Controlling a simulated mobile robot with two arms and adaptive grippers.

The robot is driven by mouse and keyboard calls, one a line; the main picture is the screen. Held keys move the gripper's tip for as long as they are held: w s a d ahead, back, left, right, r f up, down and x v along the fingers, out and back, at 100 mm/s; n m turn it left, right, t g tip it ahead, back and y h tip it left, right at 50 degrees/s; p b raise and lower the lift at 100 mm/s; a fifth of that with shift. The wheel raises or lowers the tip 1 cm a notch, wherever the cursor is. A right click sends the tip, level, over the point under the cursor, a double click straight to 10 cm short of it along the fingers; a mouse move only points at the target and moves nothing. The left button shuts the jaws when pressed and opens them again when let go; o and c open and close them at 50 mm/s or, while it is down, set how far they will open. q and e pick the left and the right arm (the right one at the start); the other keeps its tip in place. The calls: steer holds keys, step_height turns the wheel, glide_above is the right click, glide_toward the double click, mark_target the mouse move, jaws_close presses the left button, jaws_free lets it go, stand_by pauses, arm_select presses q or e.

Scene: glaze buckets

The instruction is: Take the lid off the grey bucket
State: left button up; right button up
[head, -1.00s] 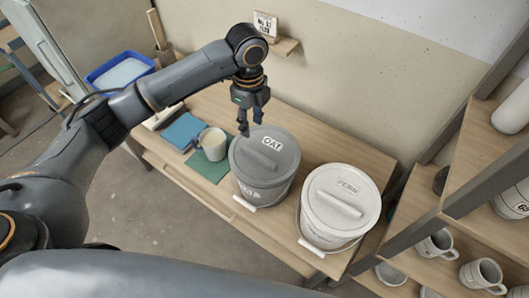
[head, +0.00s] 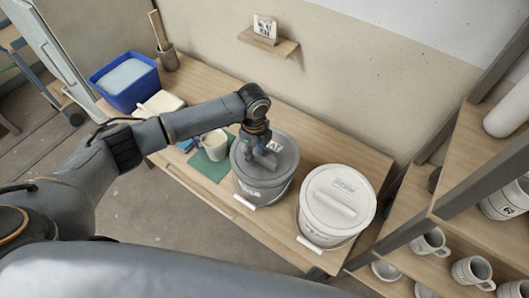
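The grey bucket (head: 258,191) stands upright on the wooden table, with its grey lid (head: 286,156) on top. A raised bar handle (head: 267,161) crosses the lid and is partly covered by my gripper. My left gripper (head: 259,153) points down at the handle from above, its fingertips at or just over it. The fingers are small and dark against the lid, so I cannot tell whether they are closed on the handle. My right gripper is not in view.
A white lidded bucket (head: 337,203) stands close to the right of the grey one. A mug (head: 212,143) on a green cloth (head: 211,170) sits to the left. A blue bin (head: 124,85) stands farther left. Shelves with mugs (head: 431,241) border the right.

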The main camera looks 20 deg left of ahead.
arm_select(q)
steer(key=shift+f, duration=0.25)
stand_by(0.5)
jaws_close()
